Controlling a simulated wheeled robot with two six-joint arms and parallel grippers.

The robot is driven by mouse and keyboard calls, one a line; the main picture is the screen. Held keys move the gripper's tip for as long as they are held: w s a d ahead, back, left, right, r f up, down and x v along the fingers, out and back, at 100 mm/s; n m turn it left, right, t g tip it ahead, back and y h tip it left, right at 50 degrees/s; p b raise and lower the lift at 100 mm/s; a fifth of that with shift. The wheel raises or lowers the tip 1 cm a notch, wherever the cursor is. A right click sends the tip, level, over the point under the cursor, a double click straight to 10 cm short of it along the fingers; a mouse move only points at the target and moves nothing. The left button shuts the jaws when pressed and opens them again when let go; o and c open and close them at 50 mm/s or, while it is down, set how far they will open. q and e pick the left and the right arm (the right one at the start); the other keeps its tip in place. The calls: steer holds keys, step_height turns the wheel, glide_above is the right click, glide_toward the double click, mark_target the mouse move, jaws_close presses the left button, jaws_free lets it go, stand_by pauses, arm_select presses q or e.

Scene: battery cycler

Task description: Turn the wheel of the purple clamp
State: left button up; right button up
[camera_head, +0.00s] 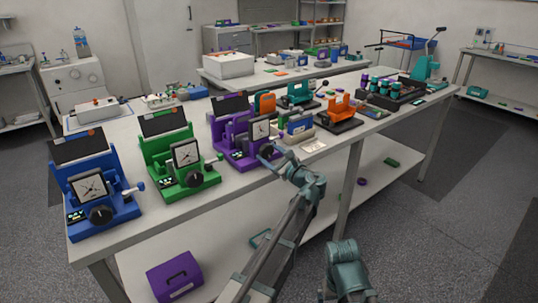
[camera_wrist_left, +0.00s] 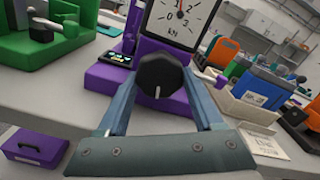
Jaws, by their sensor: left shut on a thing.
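The purple clamp (camera_head: 232,143) stands on the long bench, third in a row of similar clamps. It has a square white dial and a dark panel behind it. In the left wrist view its purple base (camera_wrist_left: 125,88) and dial (camera_wrist_left: 178,20) are close. Its black wheel (camera_wrist_left: 160,76), with a white mark pointing down, sits between the fingers of my left gripper (camera_wrist_left: 165,88). The left gripper (camera_head: 268,154) is shut on the wheel from the front. My right gripper's fingers are not seen.
A green clamp (camera_head: 178,160) and a blue clamp (camera_head: 92,188) stand to the left. A purple case (camera_head: 174,277) lies on the lower shelf (camera_head: 135,279).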

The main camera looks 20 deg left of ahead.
arm_select(q)
steer(key=shift+n, duration=0.6)
steer(key=o, duration=1.4)
steer(key=shift+c, duration=0.2)
